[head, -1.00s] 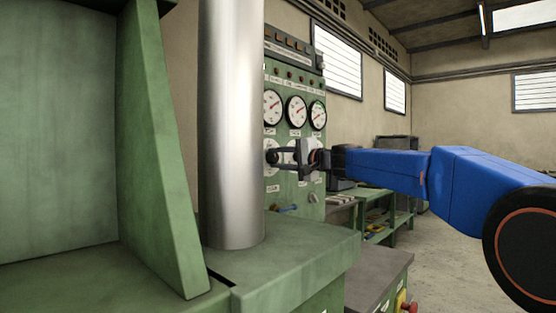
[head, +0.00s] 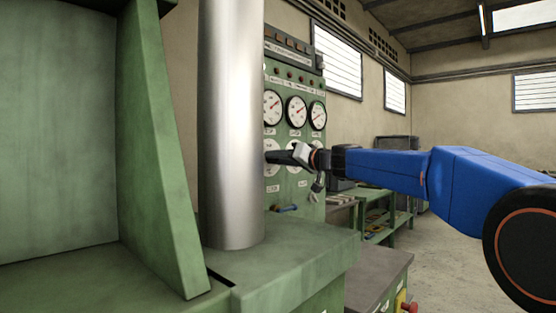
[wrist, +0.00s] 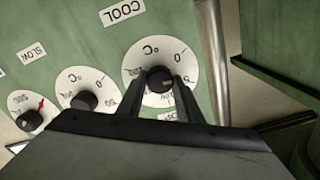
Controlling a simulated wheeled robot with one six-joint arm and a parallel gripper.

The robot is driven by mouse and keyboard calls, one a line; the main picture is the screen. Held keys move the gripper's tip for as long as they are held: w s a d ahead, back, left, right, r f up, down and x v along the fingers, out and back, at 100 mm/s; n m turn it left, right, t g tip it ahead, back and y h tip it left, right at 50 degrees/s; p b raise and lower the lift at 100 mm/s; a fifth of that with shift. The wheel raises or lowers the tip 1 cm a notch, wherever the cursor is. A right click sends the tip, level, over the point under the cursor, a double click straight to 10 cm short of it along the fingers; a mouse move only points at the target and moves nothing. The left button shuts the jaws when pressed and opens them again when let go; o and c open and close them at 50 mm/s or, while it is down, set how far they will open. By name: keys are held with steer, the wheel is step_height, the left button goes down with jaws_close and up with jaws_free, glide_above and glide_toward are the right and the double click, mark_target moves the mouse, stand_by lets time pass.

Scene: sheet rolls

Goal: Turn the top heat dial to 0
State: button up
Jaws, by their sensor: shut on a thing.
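The gripped dial has a round white face (wrist: 150,57) with "°C" and a 0 mark, and a dark knob (wrist: 160,75) at its centre. The wrist view is roughly upside down. My gripper (wrist: 161,84) is shut on this knob, with one finger on each side. In the head view, my gripper (head: 274,157) reaches the panel's leftmost dial, beside the steel column, and its fingers cover the knob. The dial's own name label and the knob's exact pointer direction cannot be made out.
A second °C dial (wrist: 86,88) and a smaller dial with a red pointer (wrist: 31,112) sit alongside on the green panel (head: 312,88). Round gauges (head: 296,111) are above. The steel column (head: 230,120) stands close left of my gripper.

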steer(key=n, duration=0.7)
steer(key=shift+f, duration=0.15)
stand_by(0.4)
steer(key=o, duration=1)
steer(key=shift+o, duration=0.2)
steer(key=v, duration=1.7)
steer(key=shift+s+d, duration=0.15)
steer(key=shift+s, duration=0.05)
